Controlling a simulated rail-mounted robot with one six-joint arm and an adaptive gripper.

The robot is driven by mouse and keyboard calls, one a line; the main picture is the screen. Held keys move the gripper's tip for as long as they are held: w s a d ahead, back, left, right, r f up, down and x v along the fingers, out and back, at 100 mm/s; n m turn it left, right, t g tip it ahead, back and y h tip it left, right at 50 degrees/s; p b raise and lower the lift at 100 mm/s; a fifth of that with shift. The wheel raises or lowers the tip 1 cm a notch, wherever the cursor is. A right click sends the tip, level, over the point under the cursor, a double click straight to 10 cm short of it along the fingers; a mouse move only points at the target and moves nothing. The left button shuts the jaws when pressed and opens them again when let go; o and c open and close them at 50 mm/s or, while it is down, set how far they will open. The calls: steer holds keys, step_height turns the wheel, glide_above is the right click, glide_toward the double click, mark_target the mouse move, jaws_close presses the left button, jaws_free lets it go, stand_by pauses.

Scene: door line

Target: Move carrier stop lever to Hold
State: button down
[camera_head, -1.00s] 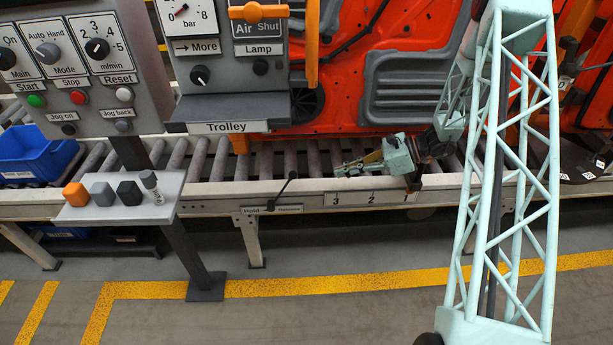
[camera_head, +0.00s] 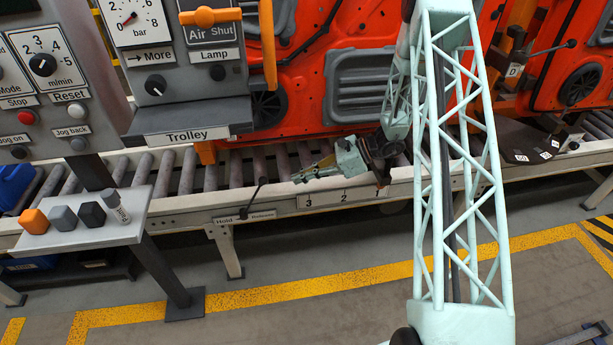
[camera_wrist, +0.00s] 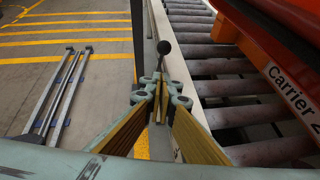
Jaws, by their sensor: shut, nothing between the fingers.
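The carrier stop lever (camera_head: 254,197) is a thin dark rod with a black ball knob on the front rail of the conveyor. It leans up and to the right, toward the Release side of its Hold/Release label (camera_head: 244,217). My gripper (camera_head: 296,178) is just right of the knob in the head view, shut and empty, its fingers pointing left. In the wrist view the fingertips (camera_wrist: 160,88) are together, and the lever knob (camera_wrist: 164,47) shows just beyond them. A small gap shows in the head view; I cannot tell exactly how near they are in depth.
A shelf (camera_head: 130,232) with several small blocks stands left of the lever. The Trolley panel (camera_head: 185,125) hangs above and behind it. Rollers (camera_head: 160,175) and an orange carrier (camera_head: 310,75) lie behind the rail. The floor in front is open, with yellow lines (camera_head: 290,292).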

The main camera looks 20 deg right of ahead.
steer(key=w+a+f+b, duration=0.1)
steer(key=w+a, duration=0.2)
steer(key=a, duration=0.4)
steer(key=shift+w+a+b, duration=0.15)
steer(key=shift+a+b, duration=0.1)
steer(key=shift+b, duration=0.05)
steer(key=shift+r, duration=0.1)
stand_by(0.5)
